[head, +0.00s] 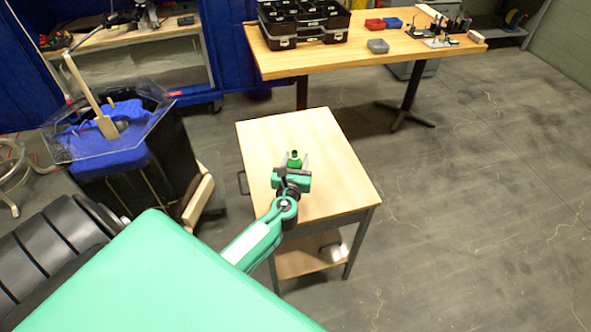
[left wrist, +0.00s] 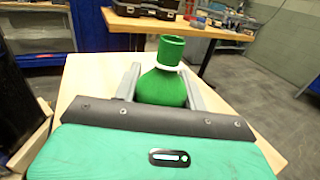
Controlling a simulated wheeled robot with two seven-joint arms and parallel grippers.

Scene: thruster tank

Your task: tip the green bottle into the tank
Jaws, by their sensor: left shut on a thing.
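The green bottle (head: 294,160) stands upright over the small wooden cart (head: 345,178), near its middle. In the left wrist view the bottle (left wrist: 168,80) shows its neck and a white ring below it. My left gripper (head: 293,165) is shut on the bottle, one finger on each side. In the left wrist view the fingers of my left gripper (left wrist: 160,84) flank its body. The tank (head: 112,128), with a clear octagonal rim and blue parts inside, stands to the left of the cart. My right gripper is not in view.
A wooden paddle (head: 90,95) stands up out of the tank. A long workbench (head: 345,55) at the back holds a black toolbox (head: 303,22) and small red, blue and grey bins. Open floor (head: 470,200) lies to the right of the cart.

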